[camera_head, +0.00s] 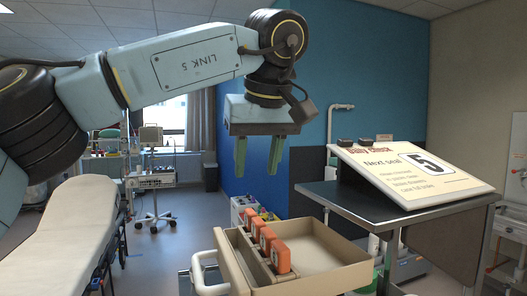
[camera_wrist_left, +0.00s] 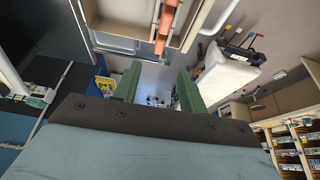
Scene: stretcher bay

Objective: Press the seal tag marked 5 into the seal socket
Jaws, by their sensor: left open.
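Several orange seal tags (camera_head: 280,257) stand in a row along the left side of an open drawer (camera_head: 335,268). The nearest has a white mark on its face, too small to read, so I cannot tell which is 5. My left gripper (camera_head: 257,170) hangs above and behind the drawer, fingers pointing down, open and empty. In the left wrist view its green fingers (camera_wrist_left: 158,72) are apart, with an orange tag (camera_wrist_left: 163,30) ahead of them, not touching. A tilted white board (camera_head: 410,175) reads "Next seal" with a large 5. I cannot make out the seal socket. My right gripper is not in view.
The board rests on a dark cart top (camera_head: 375,208) right of the drawer. Small dark blocks (camera_head: 366,142) show behind the board's upper edge. A stretcher (camera_head: 65,235) stands at the left. A wheeled monitor stand (camera_head: 153,180) is at the back, with open floor around it.

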